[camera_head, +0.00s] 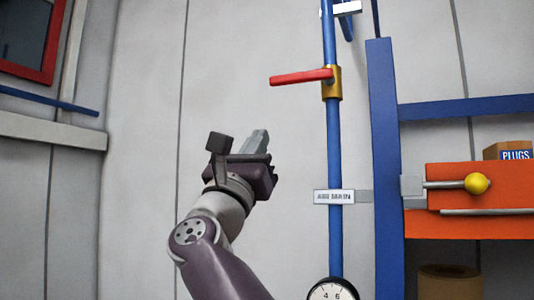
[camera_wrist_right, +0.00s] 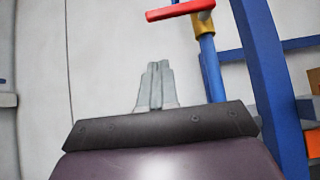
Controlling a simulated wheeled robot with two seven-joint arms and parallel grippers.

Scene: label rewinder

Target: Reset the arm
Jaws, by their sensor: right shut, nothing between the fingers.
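My right gripper (camera_head: 257,141) is raised in the middle of the head view, in front of the grey wall and left of the blue pipe. Its grey fingers are together and hold nothing. In the right wrist view the same fingers (camera_wrist_right: 156,72) stand side by side, pointing away from the camera. A red lever (camera_head: 301,77) on a brass valve (camera_head: 332,83) lies up and to the right of the gripper, apart from it. The red lever also shows at the top of the wrist view (camera_wrist_right: 180,10). My left gripper is not in view.
The blue pipe (camera_head: 334,145) carries an "AIR MAIN" tag (camera_head: 334,197) and a gauge (camera_head: 333,291). Right of it stand a blue post (camera_head: 384,160), an orange unit (camera_head: 465,177) with a yellow knob (camera_head: 477,183), and a "PLUGS" box (camera_head: 514,152).

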